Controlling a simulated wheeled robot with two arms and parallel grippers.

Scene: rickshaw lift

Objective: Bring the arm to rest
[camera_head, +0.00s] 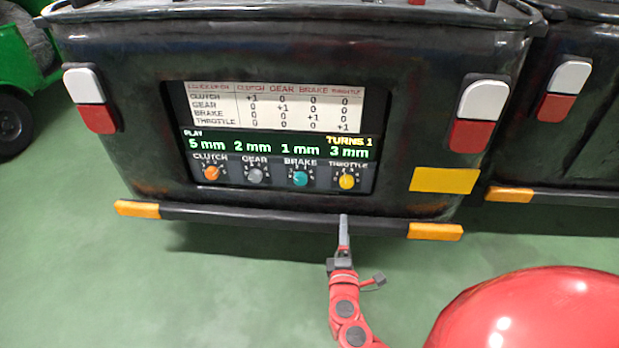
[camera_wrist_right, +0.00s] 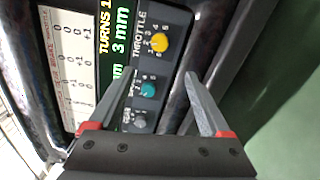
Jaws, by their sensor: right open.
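My right gripper (camera_head: 343,226) is in front of the dark rickshaw's rear (camera_head: 120,175), its tips near the bumper bar below the panel. In the right wrist view my right gripper (camera_wrist_right: 159,74) has its fingers spread, with nothing held between them. The panel has an orange clutch knob (camera_head: 211,173), a grey gear knob (camera_head: 255,175), a teal brake knob (camera_head: 300,178) and a yellow throttle knob (camera_head: 347,182). The display (camera_head: 280,146) reads 5 mm, 2 mm, 1 mm, 3 mm and TURNS 1. My left gripper is out of view.
A black bumper bar (camera_head: 270,219) with orange ends crosses below the panel. A white chart (camera_head: 275,108) sits above the display. Another dark vehicle (camera_head: 590,150) stands at the right, a green one (camera_head: 18,60) at the left. The green floor (camera_head: 150,300) in front is clear.

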